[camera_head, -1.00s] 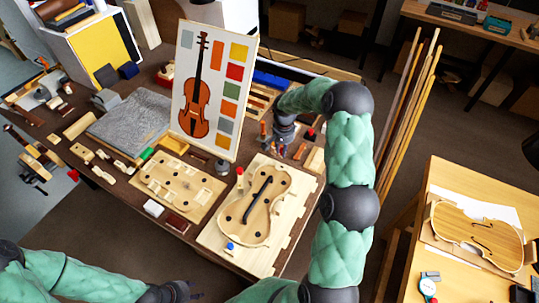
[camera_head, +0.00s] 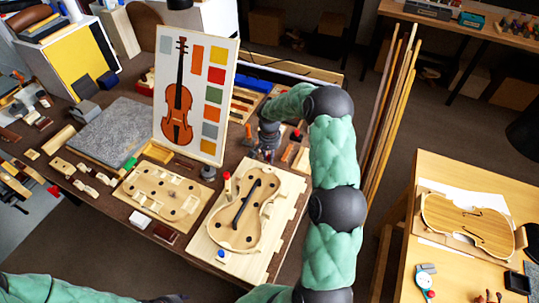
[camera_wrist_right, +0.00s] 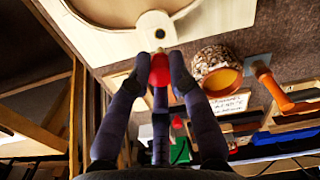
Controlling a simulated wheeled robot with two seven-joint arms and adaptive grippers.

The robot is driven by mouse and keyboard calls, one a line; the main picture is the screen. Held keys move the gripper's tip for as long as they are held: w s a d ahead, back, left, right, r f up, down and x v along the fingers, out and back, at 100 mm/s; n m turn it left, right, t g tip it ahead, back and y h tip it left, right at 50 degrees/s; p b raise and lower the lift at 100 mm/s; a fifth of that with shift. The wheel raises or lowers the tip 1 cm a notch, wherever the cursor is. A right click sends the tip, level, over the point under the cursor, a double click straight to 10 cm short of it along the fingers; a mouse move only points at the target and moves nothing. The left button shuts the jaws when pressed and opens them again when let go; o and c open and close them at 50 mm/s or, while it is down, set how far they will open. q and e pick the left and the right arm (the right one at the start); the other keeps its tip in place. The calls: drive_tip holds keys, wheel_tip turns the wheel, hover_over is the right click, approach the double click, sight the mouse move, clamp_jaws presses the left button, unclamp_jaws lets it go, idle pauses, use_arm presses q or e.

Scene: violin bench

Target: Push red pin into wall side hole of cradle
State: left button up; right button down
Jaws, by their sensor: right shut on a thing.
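The cradle (camera_head: 285,225) is a pale wooden board with a violin-shaped recess, lying at the bench's right end. A red-topped pin (camera_head: 227,181) stands upright at its upper left, and a blue pin (camera_head: 221,253) sits low near its lower left. My right gripper (camera_head: 264,152) is just beyond the cradle's far edge in the head view. In the right wrist view its fingers are shut on a red pin (camera_wrist_right: 160,68). That pin's pale tip is close to a dark hole in the cradle's rounded tab (camera_wrist_right: 152,24); contact cannot be told. My left gripper (camera_head: 168,299) is cut off at the bottom edge.
A violin picture board (camera_head: 196,95) stands behind the cradle. A second pale board (camera_head: 160,192) with holes lies left of it. Orange-handled tools (camera_head: 287,153) are right of my right gripper, and a cork-like cup (camera_wrist_right: 214,66) shows near it in the wrist view.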

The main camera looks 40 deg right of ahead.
drive_tip(key=shift+f+b, duration=0.75)
drive_tip(key=shift+f, duration=0.6)
idle(0.9)
drive_tip(key=shift+f+b, duration=1.45)
drive_tip(key=shift+f, duration=0.35)
idle(0.5)
drive_tip(key=c, duration=1.1)
unclamp_jaws()
drive_tip(key=shift+f, duration=0.1)
drive_tip(key=shift+o, duration=0.2)
wheel_tip(320, 180, up, 12)
drive_tip(key=shift+r, duration=0.1)
